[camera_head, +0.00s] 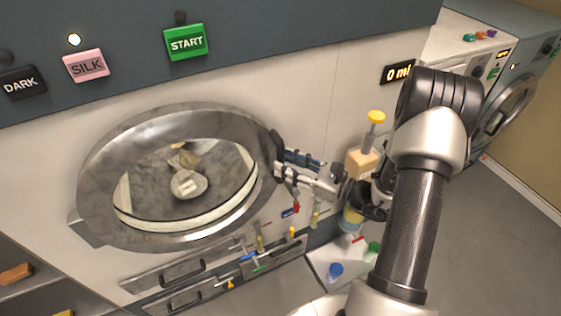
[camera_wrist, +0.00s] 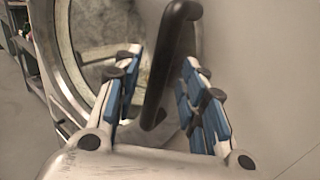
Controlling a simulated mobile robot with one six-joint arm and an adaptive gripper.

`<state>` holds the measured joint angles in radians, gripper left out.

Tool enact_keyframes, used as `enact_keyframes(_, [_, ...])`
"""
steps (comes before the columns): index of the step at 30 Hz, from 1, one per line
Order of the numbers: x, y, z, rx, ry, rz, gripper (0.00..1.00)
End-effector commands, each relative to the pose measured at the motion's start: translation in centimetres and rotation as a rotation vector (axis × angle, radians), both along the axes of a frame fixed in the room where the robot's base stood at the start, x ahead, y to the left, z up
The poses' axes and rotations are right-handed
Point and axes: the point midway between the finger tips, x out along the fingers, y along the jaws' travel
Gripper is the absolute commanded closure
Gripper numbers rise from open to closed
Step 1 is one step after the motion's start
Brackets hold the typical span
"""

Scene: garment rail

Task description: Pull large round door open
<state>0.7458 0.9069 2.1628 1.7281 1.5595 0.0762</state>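The large round door (camera_head: 112,212) has a wide grey metal rim and a glass window. It appears to lie against the pale machine front in the head view, and its rim also shows in the wrist view (camera_wrist: 68,62). A dark bar handle (camera_wrist: 172,62) stands out from the door's right side; in the head view it is partly hidden by my gripper (camera_head: 286,163). In the wrist view, my gripper (camera_wrist: 160,66) has its blue-padded fingers apart, one on each side of the handle. Gaps show between the pads and the bar.
Above are the START button (camera_head: 186,42), SILK button (camera_head: 86,66) and DARK button (camera_head: 22,83). Bottles, including a yellow-capped one (camera_head: 362,160), stand right of the door near my arm. Drawers with handles (camera_head: 185,268) lie below. Open grey floor (camera_head: 500,240) is at right.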

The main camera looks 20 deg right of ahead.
Motion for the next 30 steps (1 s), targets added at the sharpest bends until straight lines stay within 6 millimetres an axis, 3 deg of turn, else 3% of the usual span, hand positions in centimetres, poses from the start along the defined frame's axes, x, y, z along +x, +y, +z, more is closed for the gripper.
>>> enact_keyframes(6, [1.9,1.6,0.0,-0.001,-0.001,0.002,0.62])
enact_keyframes(17, [2.3,1.8,0.0,-0.001,-0.001,-0.001,0.62])
enact_keyframes(30, [2.3,1.8,0.0,-0.001,-0.001,0.0,0.91])
